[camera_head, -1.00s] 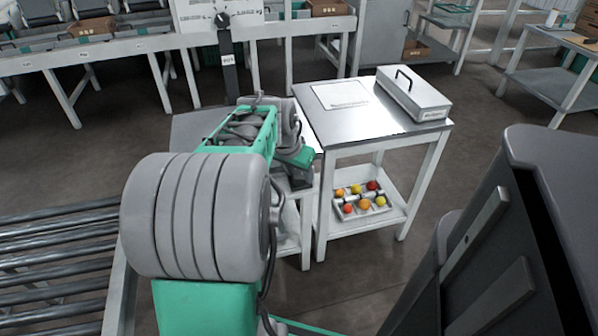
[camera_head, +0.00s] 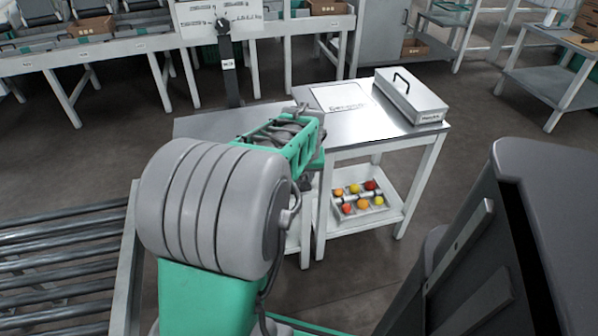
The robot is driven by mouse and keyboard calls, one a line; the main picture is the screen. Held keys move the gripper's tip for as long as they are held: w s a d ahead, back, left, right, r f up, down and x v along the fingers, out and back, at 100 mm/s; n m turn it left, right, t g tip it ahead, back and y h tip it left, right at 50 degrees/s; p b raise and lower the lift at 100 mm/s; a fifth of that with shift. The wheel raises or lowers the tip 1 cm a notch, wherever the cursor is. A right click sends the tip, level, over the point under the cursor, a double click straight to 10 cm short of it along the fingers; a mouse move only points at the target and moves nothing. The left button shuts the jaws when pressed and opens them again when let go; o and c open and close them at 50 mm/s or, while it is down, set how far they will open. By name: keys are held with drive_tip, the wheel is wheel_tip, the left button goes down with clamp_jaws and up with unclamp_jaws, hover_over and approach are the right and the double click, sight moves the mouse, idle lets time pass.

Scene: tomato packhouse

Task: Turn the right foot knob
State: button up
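No foot knob can be made out; my arm covers much of the metal-topped table where a foot could be. A white panel (camera_head: 217,14) with printed scales and one dark dial knob (camera_head: 222,26) stands on a dark post (camera_head: 229,75) at the top, behind my arm. The post rises from the left part of the metal top (camera_head: 205,124). My green and grey arm reaches to the front edge of this table. The fingers of my gripper are hidden behind my arm's last links.
A grey metal case (camera_head: 411,97) with a handle and a printed sheet (camera_head: 341,97) lie on the right tabletop. A tray of red, orange and yellow tomatoes (camera_head: 362,206) sits on the shelf below. A roller conveyor (camera_head: 60,265) is at left. Open floor lies right of the table.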

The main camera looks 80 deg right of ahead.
drive_tip(key=shift+n+t+y+p, duration=0.3)
drive_tip(key=shift+n+t+p, duration=0.1)
drive_tip(key=shift+n, duration=0.5)
drive_tip(key=o, duration=1.1)
drive_tip(key=shift+s+r, duration=0.1)
drive_tip(key=p+v, duration=0.2)
drive_tip(key=v, duration=0.5)
drive_tip(key=shift+a+r, duration=0.15)
drive_tip(key=shift+r, duration=0.1)
